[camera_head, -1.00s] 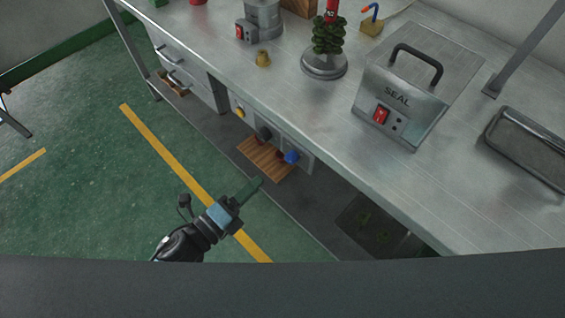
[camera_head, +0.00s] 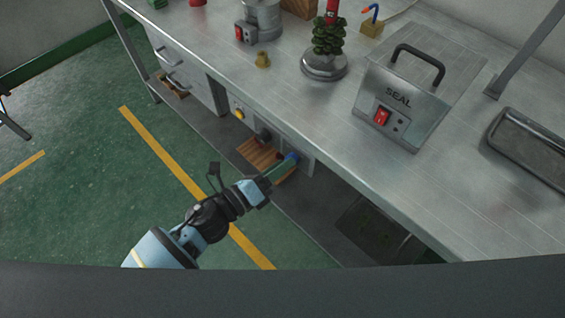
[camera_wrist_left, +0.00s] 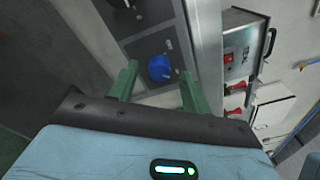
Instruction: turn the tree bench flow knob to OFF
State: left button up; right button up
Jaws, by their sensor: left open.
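The blue flow knob (camera_wrist_left: 159,68) sits on the grey control panel (camera_wrist_left: 147,46) under the bench edge. In the left wrist view it lies between the two green fingers of my left gripper (camera_wrist_left: 157,85), which is open, with a gap on each side. I see no contact. In the head view the fingers of my left gripper (camera_head: 283,167) reach the panel and partly cover the blue knob (camera_head: 293,156). The knob's pointer and its OFF mark are too small to read. My right gripper is in neither view.
The metal bench (camera_head: 270,95) overhangs the panel. On it are the SEAL box (camera_head: 400,105), a wax tree on a round base (camera_head: 324,66) and a grey tray (camera_head: 530,145). A dark knob (camera_head: 263,134) and a yellow button (camera_head: 239,114) are left of the blue knob.

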pick_arm(q)
jog(key=shift+w+d, duration=0.35)
jog(key=shift+d, duration=0.15)
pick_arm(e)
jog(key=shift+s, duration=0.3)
pick_arm(q)
jog(key=c, duration=1)
jog(key=shift+n, duration=0.5)
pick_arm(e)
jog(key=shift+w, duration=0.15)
pick_arm(q)
jog(key=shift+f+n+t+p, duration=0.1)
jog(key=shift+n+t+p, duration=0.3)
jog(key=shift+n, duration=2.55)
jog(key=shift+f+n+t+p, duration=0.15)
jog(key=shift+n+p, duration=0.45)
jog(key=shift+n, duration=2.4)
jog(key=shift+n+t+p, duration=0.35)
jog(key=shift+n+p, duration=0.15)
jog(key=shift+n, duration=2.45)
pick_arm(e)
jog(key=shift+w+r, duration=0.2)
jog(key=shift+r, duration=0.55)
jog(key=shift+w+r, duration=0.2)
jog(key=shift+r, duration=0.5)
